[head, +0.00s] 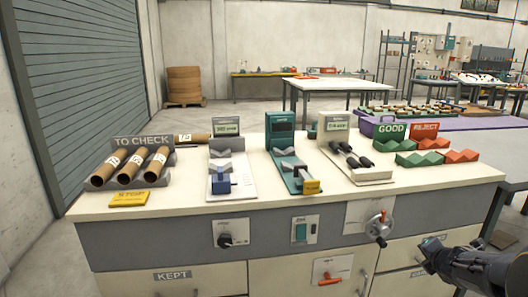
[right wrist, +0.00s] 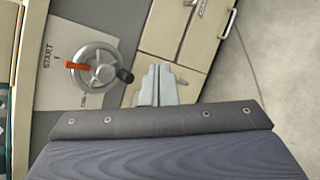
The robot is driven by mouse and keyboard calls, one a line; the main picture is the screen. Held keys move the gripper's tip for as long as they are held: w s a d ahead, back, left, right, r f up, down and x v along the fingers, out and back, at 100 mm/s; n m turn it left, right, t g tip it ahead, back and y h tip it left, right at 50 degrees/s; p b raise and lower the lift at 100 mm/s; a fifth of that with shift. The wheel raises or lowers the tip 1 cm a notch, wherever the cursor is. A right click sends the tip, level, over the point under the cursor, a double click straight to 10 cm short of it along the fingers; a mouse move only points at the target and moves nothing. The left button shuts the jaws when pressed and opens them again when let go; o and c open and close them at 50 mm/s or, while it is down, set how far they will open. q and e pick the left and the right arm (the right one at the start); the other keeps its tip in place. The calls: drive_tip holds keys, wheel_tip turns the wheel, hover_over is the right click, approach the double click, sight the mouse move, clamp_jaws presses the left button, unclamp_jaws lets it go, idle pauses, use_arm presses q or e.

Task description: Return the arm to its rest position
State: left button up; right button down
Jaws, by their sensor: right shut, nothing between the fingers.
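My right arm comes in at the lower right of the head view. Its gripper (head: 432,245) is shut and empty, in front of the bench's drawer front, to the right of and below the handwheel (head: 379,226). In the right wrist view, the closed fingers (right wrist: 158,82) point toward the cabinet front, beside the handwheel (right wrist: 95,66) with its orange mark and dark knob. A small gap shows between the fingers and the knob in that picture. My left gripper is out of view.
The bench top (head: 265,205) holds a TO CHECK rack (head: 143,150) with several tubes, test stations and GOOD (head: 391,132) and REJECT (head: 424,132) holders. A rotary knob (head: 225,240) and an orange lever (head: 328,280) stick out of the front. Open floor lies at the right.

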drive_tip(key=s+a+r+m, duration=0.6)
drive_tip(key=s+m, duration=0.2)
drive_tip(key=m, duration=0.1)
drive_tip(key=s+a+f+m+g+y, duration=0.3)
drive_tip(key=s+a+m+y, duration=0.8)
drive_tip(key=s+a, duration=1.35)
wheel_tip(320, 180, up, 21)
drive_tip(key=a+m+g+h+p, duration=0.1)
drive_tip(key=m+h+p, duration=0.1)
drive_tip(key=p, duration=1.8)
drive_tip(key=shift+a+m+h, duration=0.2)
drive_tip(key=shift+m+h, duration=0.2)
drive_tip(key=shift+m, duration=0.3)
drive_tip(key=shift+w+f, duration=0.1)
drive_tip(key=shift+f, duration=0.05)
drive_tip(key=c, duration=2.1)
unclamp_jaws()
